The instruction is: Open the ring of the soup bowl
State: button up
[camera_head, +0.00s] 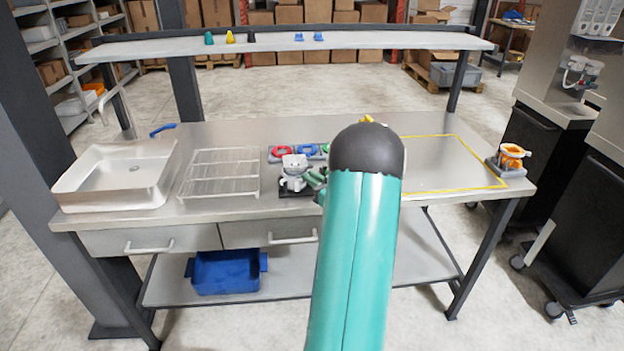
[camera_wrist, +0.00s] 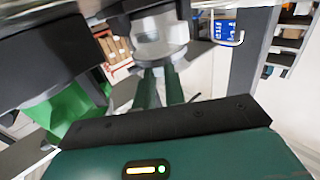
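A whitish-grey cup-like fixture (camera_head: 294,170) stands on a dark base on the steel bench, left of my arm. I cannot tell for sure that it is the soup bowl, and its ring does not show clearly. My gripper (camera_head: 318,182) is at its right side, partly hidden behind my teal arm. In the wrist view the two green fingers of my gripper (camera_wrist: 160,75) point at a pale round body (camera_wrist: 160,38), and their tips are at its lower edge. The tips are close together with a small gap. Whether they grip a part is hidden.
A tray with red and blue rings (camera_head: 298,152) lies behind the fixture. A wire rack (camera_head: 220,174) and a steel sink tray (camera_head: 110,180) are to the left. An orange-topped grey fixture (camera_head: 512,155) stands at the right end, beyond a bare yellow-outlined area (camera_head: 450,165). A shelf (camera_head: 390,40) spans above.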

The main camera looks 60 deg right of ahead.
jog(key=o, duration=0.5)
jog(key=shift+c, duration=0.2)
jog(key=s+a, duration=0.2)
jog(key=s, duration=1.1)
jog(key=shift+s+a, duration=0.25)
jog(key=shift+s, duration=0.05)
